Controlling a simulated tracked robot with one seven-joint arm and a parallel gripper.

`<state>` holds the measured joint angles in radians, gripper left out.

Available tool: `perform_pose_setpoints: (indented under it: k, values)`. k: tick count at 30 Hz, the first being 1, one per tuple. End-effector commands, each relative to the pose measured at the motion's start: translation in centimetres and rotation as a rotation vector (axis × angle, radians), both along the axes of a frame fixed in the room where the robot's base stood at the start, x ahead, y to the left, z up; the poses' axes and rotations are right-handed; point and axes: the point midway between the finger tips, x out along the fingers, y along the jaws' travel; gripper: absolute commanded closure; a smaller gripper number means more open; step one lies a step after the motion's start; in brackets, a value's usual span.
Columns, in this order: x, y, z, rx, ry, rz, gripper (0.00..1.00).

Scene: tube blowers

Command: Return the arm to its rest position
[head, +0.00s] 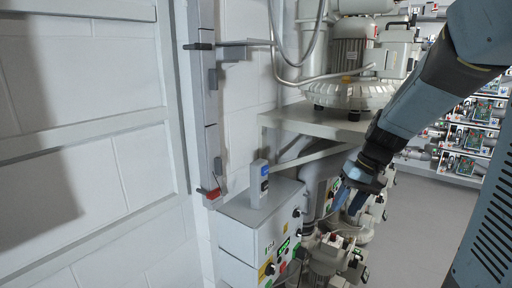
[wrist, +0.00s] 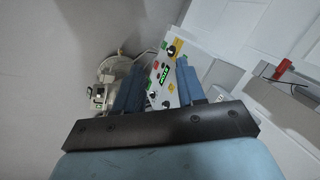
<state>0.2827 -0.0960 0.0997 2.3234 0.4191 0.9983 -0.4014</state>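My arm (head: 425,98) comes in from the upper right in the head view and slopes down to the left. My gripper (head: 347,203) hangs at its lower end, in front of the machinery and to the right of the grey control box (head: 245,225). In the wrist view my gripper (wrist: 158,85) shows two blue fingers standing apart, with nothing held between them. The control box panel (wrist: 168,80) with its knob and green display shows beyond and between the fingers. I cannot tell the exact distance from the fingers to the box.
A grey shelf (head: 315,124) carries a large blower (head: 350,60) above and left of my gripper. More machinery (head: 335,252) stands below it. A small grey device (head: 259,184) stands on the control box. Racks with circuit boards (head: 470,138) line the back right. Grey floor (head: 425,220) is open at right.

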Motion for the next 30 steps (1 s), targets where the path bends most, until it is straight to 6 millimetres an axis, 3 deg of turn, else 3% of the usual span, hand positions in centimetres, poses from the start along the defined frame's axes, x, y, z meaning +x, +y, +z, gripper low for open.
perform_pose_setpoints:
  k: [15,24,30]
  values:
    - [-7.7,0.7,6.9,-0.23,-0.235,-0.01,0.61]
    - [-12.0,0.2,9.6,-0.313,-0.392,-0.038,0.61]
    - [-13.5,-0.2,10.5,-0.336,-0.456,-0.054,0.61]
